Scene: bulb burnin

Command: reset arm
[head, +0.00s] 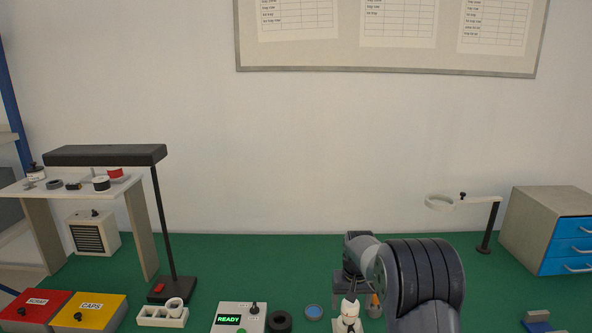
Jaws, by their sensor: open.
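My arm rises at the lower right of the head view and bends over toward the bench. My gripper (354,287) is at its far end, partly hidden behind my own arm links. It is open, above or just behind a small white object (348,315) with dark spots on top. I cannot tell whether they touch. A small orange-tipped item (374,302) shows beside it. A control box (236,317) with a green READY display stands to the left.
A black ring (280,321) and a blue round dish (314,311) lie near the gripper. A magnifier stand (487,232) and drawer cabinet (545,222) are right.

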